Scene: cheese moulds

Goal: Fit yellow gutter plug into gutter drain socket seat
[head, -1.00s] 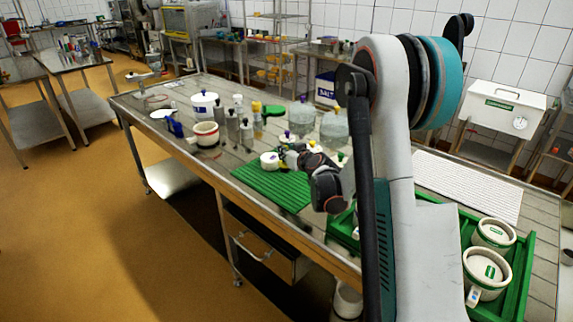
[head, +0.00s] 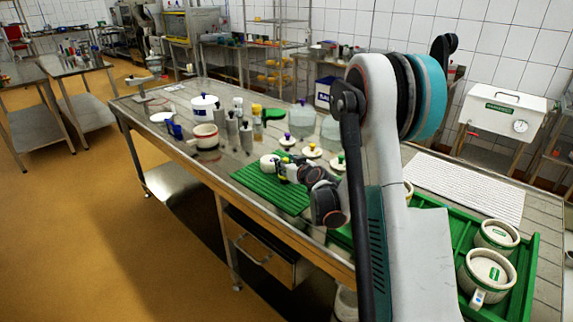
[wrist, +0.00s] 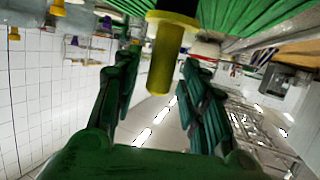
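A yellow plug (wrist: 165,60) with a flange and a dark end stands between the fingers of my gripper (wrist: 160,75) in the wrist view, which looks upside down. Gaps show on both sides of the plug, so the fingers look open around it and not touching. In the head view my gripper (head: 289,171) is low over the green ribbed mat (head: 255,184), with a small yellow part (head: 282,177) at its tip. A white round piece with a dark top (head: 268,161) is just left of it. I cannot make out the drain socket seat.
Knobbed white lids (head: 312,151) stand behind my gripper. Grey bottles (head: 246,137) and a red-banded pot (head: 205,136) are to the left. A green tray (head: 528,265) with white moulds (head: 487,275) is at right. A white ribbed mat (head: 465,185) lies behind the tray.

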